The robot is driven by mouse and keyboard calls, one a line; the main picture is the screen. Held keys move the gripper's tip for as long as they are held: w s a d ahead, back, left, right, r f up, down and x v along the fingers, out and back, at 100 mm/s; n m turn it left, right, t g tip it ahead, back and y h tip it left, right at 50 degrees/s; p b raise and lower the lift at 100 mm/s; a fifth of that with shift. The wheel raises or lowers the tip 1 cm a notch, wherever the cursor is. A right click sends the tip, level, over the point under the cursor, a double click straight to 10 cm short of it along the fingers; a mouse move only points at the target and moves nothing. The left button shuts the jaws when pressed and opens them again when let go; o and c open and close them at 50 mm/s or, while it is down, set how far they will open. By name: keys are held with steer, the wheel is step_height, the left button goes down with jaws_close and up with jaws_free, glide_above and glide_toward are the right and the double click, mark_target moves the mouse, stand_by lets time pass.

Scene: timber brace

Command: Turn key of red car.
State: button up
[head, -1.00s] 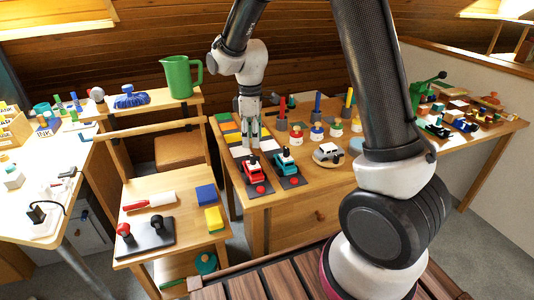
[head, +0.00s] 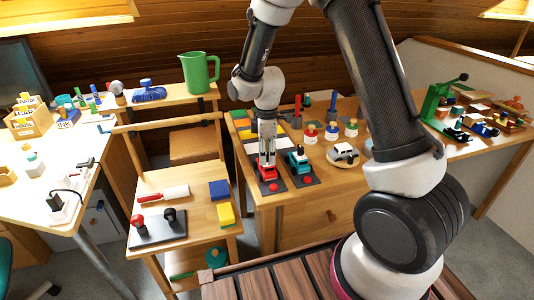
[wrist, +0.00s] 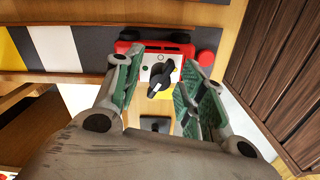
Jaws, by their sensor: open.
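The red car (head: 267,173) stands on a dark strip near the left front corner of the wooden table. In the wrist view the red car (wrist: 181,48) lies across the top, with a white plate on it and a black key (wrist: 161,76) sticking up from that plate. My gripper (head: 268,158) points down over the red car. In the wrist view my gripper (wrist: 165,68) is open, with one green-padded finger on either side of the key. I cannot tell whether either finger touches the key.
A teal car (head: 298,161) stands just right of the red car, and a white car (head: 343,154) is farther right. A red button (wrist: 206,58) lies beside the red car. Several coloured posts stand behind. A low shelf (head: 190,225) is at left.

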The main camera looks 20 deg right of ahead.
jaws_close()
steer(key=shift+m, duration=0.4)
stand_by(0.4)
steer(key=m, duration=1.1)
stand_by(0.4)
steer(key=shift+m, duration=0.3)
jaws_free()
